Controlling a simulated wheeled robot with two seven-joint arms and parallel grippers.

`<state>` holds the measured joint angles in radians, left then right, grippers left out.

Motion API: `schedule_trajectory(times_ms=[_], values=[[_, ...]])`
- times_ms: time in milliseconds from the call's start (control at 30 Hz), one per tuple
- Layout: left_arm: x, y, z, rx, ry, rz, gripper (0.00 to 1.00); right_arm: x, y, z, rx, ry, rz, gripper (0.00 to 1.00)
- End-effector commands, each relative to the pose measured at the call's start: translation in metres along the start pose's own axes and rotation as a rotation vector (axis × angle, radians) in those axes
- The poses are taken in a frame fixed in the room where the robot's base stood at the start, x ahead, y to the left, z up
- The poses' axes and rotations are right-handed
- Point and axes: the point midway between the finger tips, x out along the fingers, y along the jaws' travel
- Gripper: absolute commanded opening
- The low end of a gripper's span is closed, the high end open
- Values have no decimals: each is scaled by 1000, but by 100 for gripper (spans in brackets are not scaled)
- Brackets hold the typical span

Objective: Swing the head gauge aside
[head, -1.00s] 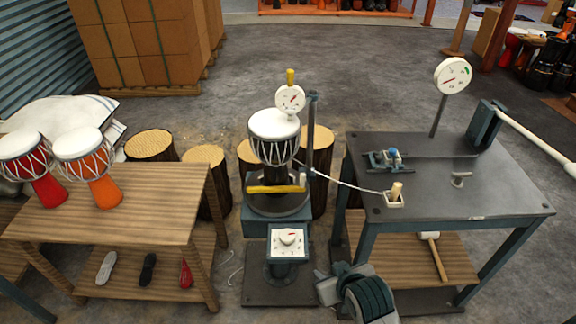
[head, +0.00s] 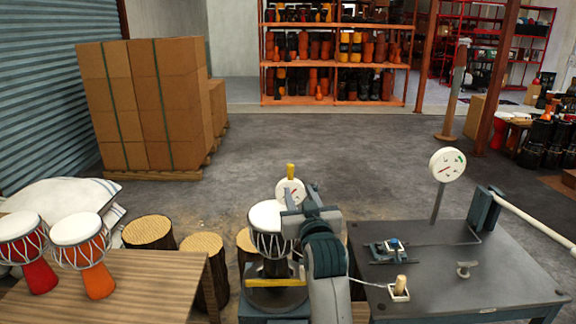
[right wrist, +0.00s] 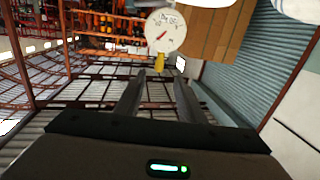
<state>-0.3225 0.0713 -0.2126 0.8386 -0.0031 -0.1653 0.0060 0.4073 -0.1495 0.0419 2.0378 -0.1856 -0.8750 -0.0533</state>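The head gauge (head: 291,191) is a small white dial with a yellow handle (head: 290,171) on top. It sits above the white drumhead (head: 266,216) of the drum on the stand. My right gripper (head: 300,205) is beside the gauge, and my arm hides part of the post and drum. In the right wrist view the gauge dial (right wrist: 166,30) shows with its yellow handle (right wrist: 160,62) just beyond the two fingers. The fingers (right wrist: 159,78) are apart with nothing between them. My left gripper is not in view.
A dark bench (head: 450,262) at the right holds a larger dial on a rod (head: 447,165), a blue fixture and a wooden peg in a holder (head: 400,287). A wooden table (head: 120,290) with two drums stands left. Log stumps (head: 148,232) stand behind it.

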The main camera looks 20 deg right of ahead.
Motion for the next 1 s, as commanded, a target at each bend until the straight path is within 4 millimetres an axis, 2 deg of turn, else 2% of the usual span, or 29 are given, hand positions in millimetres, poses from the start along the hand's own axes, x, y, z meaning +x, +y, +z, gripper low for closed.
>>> schedule_trajectory(times_ms=[100,567,767,1000], values=[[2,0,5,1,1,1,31,3,0,-9,2,17,3,36],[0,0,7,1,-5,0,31,7,0,-8,2,15,2,36],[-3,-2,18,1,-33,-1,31,24,0,-10,2,15,2,36],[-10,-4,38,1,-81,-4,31,59,0,-11,1,14,2,36]])
